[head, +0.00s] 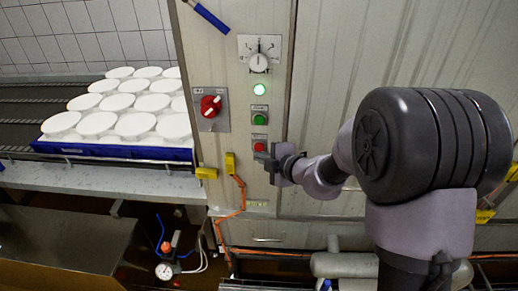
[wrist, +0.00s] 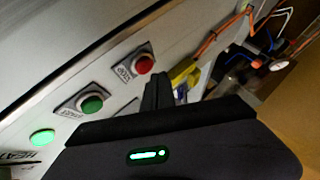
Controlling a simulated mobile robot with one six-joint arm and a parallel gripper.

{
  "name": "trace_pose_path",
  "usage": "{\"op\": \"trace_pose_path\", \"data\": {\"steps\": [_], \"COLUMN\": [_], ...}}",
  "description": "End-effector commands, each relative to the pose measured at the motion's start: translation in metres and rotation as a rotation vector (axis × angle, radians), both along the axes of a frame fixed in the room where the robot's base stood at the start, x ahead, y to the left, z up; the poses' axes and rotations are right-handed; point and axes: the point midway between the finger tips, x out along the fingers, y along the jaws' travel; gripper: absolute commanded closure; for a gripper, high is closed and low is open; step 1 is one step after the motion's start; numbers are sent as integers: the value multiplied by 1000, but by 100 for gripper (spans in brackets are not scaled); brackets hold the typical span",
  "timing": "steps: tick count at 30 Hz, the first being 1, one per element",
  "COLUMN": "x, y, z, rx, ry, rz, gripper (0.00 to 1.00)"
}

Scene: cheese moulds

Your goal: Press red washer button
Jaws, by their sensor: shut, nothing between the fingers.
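The red washer button (head: 259,147) sits on the metal control panel, below the green button (head: 260,120) and a lit green lamp (head: 260,89). My gripper (head: 266,156) is shut and empty, its tip close to the lower right of the red button. In the wrist view the red button (wrist: 144,64) shows fully, with a STOP label beside it. The shut fingertips (wrist: 156,80) appear just below it there. Whether the tip touches the button or panel I cannot tell. The green button (wrist: 91,104) and lit lamp (wrist: 42,137) are farther left in the wrist view.
A red rotary switch (head: 210,106) is left of the buttons, and a dial (head: 259,62) is above them. Yellow fittings (head: 230,163) and an orange cable (head: 239,190) are lower left. White moulds (head: 138,125) stand in a blue tray (head: 110,151) at left.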

Motion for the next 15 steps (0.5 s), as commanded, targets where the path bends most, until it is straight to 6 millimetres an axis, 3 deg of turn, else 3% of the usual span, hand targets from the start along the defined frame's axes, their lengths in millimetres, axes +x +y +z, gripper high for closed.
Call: {"op": "trace_pose_path", "data": {"steps": [15], "x": [9], "y": [0], "z": [0], "rx": [0], "ry": [0], "rz": [0], "gripper": [100]}}
